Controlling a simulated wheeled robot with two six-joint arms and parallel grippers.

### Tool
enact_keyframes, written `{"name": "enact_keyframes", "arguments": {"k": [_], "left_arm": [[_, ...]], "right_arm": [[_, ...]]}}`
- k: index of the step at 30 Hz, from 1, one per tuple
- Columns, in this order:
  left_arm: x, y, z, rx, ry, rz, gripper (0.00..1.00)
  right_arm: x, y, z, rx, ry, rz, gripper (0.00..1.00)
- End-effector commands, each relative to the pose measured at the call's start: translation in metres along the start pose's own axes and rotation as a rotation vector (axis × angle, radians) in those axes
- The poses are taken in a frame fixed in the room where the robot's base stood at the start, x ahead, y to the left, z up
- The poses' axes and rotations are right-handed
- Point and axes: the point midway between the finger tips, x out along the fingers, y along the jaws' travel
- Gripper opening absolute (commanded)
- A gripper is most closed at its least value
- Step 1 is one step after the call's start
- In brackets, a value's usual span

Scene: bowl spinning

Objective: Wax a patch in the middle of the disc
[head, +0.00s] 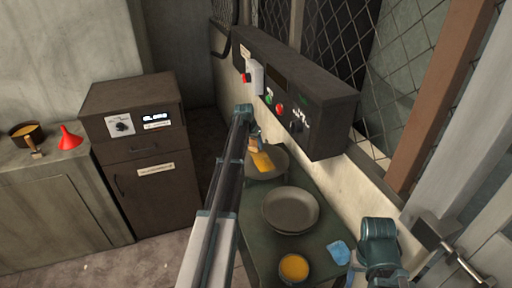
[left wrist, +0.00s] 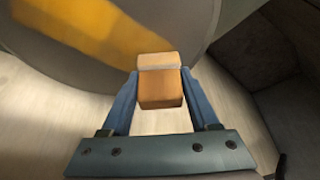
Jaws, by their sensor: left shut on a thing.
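The grey disc (head: 277,172) is at the far end of the bench, below the control box. A yellow wax patch (head: 263,161) lies on it, reaching its middle. In the left wrist view the disc (left wrist: 215,18) fills the top, and the yellow streak (left wrist: 85,35) runs across it. My left gripper (head: 251,137) is over the disc's far left part, shut on a brown block-shaped applicator (left wrist: 160,90) with a pale band. The applicator's far end is at the disc beside the streak; contact is unclear. My right gripper (head: 385,278) is low at the right, its fingers hard to make out.
A stack of grey bowls (head: 291,210), a pot of yellow wax (head: 294,268) and a blue cloth (head: 339,252) are on the green bench. The control box (head: 300,90) is behind the disc. A dark cabinet (head: 150,180) and a red funnel (head: 69,139) are at left.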

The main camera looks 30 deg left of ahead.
Motion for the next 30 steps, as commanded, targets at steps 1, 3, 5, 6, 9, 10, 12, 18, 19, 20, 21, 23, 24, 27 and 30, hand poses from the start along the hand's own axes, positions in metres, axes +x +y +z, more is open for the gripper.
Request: {"name": "enact_keyframes", "arguments": {"k": [1, 3, 5, 6, 9, 10, 12, 18, 19, 20, 21, 23, 24, 27, 30], "left_arm": [[0.001, -0.002, -0.001, 0.000, -0.001, -0.001, 0.00], [0.001, -0.002, -0.001, 0.000, -0.001, -0.001, 0.00], [0.001, -0.002, -0.001, 0.000, -0.001, -0.001, 0.00], [0.001, -0.001, -0.002, 0.001, -0.001, -0.001, 0.00], [0.002, 0.002, -0.005, 0.002, -0.001, -0.001, 0.00], [0.002, 0.004, -0.007, 0.002, -0.001, -0.001, 0.00], [0.002, 0.007, -0.010, 0.002, -0.001, 0.000, 0.00], [0.003, 0.009, -0.011, 0.000, -0.001, -0.001, 0.00], [0.003, 0.010, -0.010, 0.000, -0.001, -0.001, 0.00], [0.002, 0.010, -0.010, 0.000, -0.001, -0.001, 0.00], [0.002, 0.011, -0.009, 0.000, -0.001, -0.001, 0.00], [0.001, 0.013, -0.006, 0.000, -0.001, -0.001, 0.00], [0.001, 0.015, -0.004, 0.000, -0.001, -0.001, 0.00], [-0.001, 0.021, 0.002, 0.001, -0.001, -0.001, 0.00], [-0.003, 0.027, 0.007, 0.001, -0.001, -0.001, 0.00]], "right_arm": [[0.000, 0.000, 0.000, 0.000, 0.000, 0.000, 0.59], [0.000, 0.000, 0.000, 0.000, 0.000, 0.000, 0.59], [0.000, 0.000, 0.000, 0.000, 0.000, 0.000, 0.59], [0.000, 0.000, 0.000, 0.000, 0.000, 0.000, 0.59], [-0.001, 0.000, 0.000, 0.000, 0.000, 0.000, 0.59], [-0.001, 0.000, 0.000, 0.000, 0.000, 0.000, 0.59], [-0.002, 0.000, 0.000, 0.000, 0.000, 0.000, 0.59], [-0.002, 0.000, 0.000, 0.000, 0.000, 0.000, 0.59], [-0.002, 0.000, 0.000, 0.000, 0.000, 0.000, 0.59], [-0.002, 0.000, 0.000, 0.000, 0.000, 0.000, 0.59], [-0.002, 0.000, 0.000, 0.000, 0.000, 0.000, 0.59], [-0.001, 0.000, 0.000, 0.000, 0.000, 0.000, 0.59], [-0.001, 0.000, 0.000, 0.000, 0.000, 0.000, 0.59], [-0.001, 0.000, 0.000, 0.000, 0.000, 0.000, 0.59], [0.000, 0.000, 0.000, 0.000, 0.000, 0.000, 0.59]]}}
